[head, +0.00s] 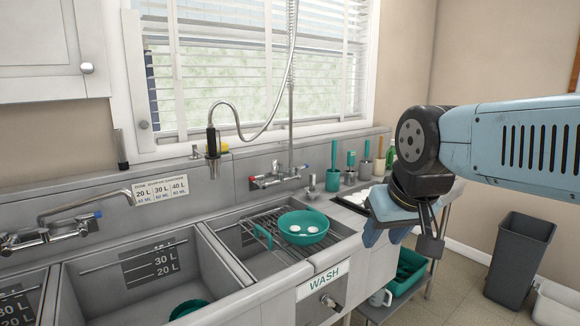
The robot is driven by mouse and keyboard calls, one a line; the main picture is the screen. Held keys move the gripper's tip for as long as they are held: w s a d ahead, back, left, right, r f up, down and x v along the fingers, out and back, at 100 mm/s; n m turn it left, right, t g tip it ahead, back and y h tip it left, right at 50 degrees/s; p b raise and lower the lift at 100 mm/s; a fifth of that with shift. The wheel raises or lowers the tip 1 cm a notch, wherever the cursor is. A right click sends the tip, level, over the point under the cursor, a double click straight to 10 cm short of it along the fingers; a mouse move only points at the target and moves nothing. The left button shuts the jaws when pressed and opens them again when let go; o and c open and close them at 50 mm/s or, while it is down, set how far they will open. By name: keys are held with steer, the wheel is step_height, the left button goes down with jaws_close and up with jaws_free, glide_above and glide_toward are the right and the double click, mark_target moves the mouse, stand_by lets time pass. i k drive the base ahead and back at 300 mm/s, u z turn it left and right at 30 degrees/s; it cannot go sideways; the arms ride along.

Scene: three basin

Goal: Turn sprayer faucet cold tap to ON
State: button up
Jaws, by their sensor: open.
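The sprayer faucet (275,178) is mounted on the steel backsplash behind the right basin. A tall pipe rises from it to a coiled hose that loops down to a black spray head. Its cold tap (306,167), with a small blue mark, is at the right end. The hot tap (252,181), with a red mark, is at the left end. The exact handle angles are too small to tell. My gripper (402,243) is open and empty, pointing down to the right of the basins. It is apart from the faucet, to its right and lower in the picture.
A teal bowl (303,228) with white items sits on a wire rack over the right basin. Teal-handled utensils (350,170) stand along the back ledge. A second faucet (60,232) is at the left. A grey bin (521,252) stands at the right.

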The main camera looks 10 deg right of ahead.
mark_target(298, 168)
steer(key=i, duration=0.85)
steer(key=z, duration=0.05)
steer(key=k, duration=1.15)
steer(key=z, duration=0.6)
steer(key=i, duration=1.7)
steer(key=u, duration=0.75)
